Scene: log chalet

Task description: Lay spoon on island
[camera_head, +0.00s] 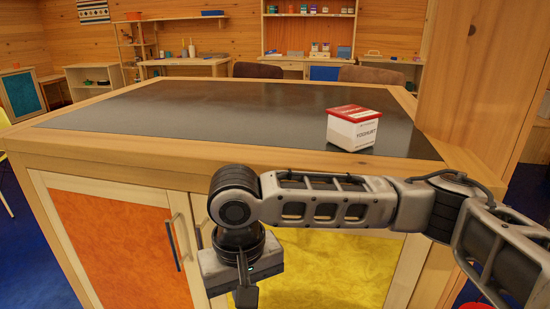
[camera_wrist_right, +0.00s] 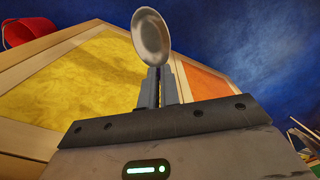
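The island (camera_head: 200,112) has a dark top with a wooden rim and stands in front of me, with orange and yellow doors below. My right gripper (camera_head: 246,295) hangs pointing down in front of the island's doors, below the level of its top. In the right wrist view, my right gripper (camera_wrist_right: 158,88) is shut on the spoon (camera_wrist_right: 151,38). The spoon's pale grey oval bowl sticks out beyond the fingertips, and its handle is between the fingers. The spoon cannot be made out in the head view. My left gripper is not in view.
The rest of the top is clear. A wooden post (camera_head: 480,80) rises at the island's right end. Two chairs (camera_head: 258,70) stand behind it. A red object (camera_wrist_right: 30,30) is beside the doors.

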